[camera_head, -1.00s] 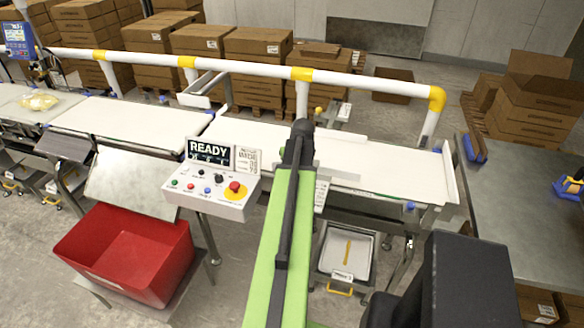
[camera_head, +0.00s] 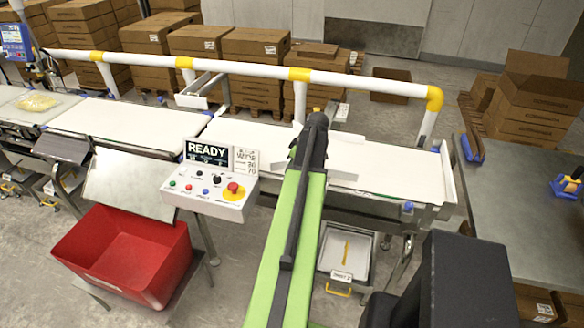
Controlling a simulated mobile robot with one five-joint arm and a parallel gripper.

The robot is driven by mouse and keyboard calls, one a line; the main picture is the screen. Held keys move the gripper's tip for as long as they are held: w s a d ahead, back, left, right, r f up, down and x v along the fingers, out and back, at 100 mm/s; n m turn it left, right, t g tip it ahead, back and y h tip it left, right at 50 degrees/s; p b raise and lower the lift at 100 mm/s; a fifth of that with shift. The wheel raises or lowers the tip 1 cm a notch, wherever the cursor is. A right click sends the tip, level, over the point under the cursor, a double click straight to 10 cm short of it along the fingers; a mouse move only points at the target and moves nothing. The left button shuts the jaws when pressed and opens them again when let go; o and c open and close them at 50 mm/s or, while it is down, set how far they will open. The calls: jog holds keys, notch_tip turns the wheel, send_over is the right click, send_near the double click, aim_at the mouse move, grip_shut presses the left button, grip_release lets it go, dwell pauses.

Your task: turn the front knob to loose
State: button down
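My green and black arm reaches from the bottom up over the right-hand belt (camera_head: 400,172). My gripper (camera_head: 314,128) is at its dark far end, above the belt; its fingers cannot be made out. No front knob can be picked out with certainty; the belt's front edge behind my arm is hidden. The control box (camera_head: 212,192) left of my arm carries two small black knobs (camera_head: 200,171), a red button on yellow (camera_head: 233,188) and small coloured buttons. Its screen (camera_head: 207,153) reads READY. A small orange-yellow part (camera_head: 317,110) shows behind the belt, partly covered by my gripper.
A white and yellow rail (camera_head: 240,70) runs along behind the belts. A red bin (camera_head: 130,255) stands at front left, a grey tray (camera_head: 346,250) under the belt. A metal table (camera_head: 520,205) is at right. Pale guide strips (camera_head: 338,172) lie along the belt beside my gripper.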

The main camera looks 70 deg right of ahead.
dwell(0.5)
jog(key=c, duration=1.1)
grip_release()
jog(key=shift+o, duration=0.2)
jog(key=p+v, duration=1.6)
jog(key=v, duration=0.1)
jog(key=shift+r, duration=0.2)
jog(key=shift+s+d, duration=0.1)
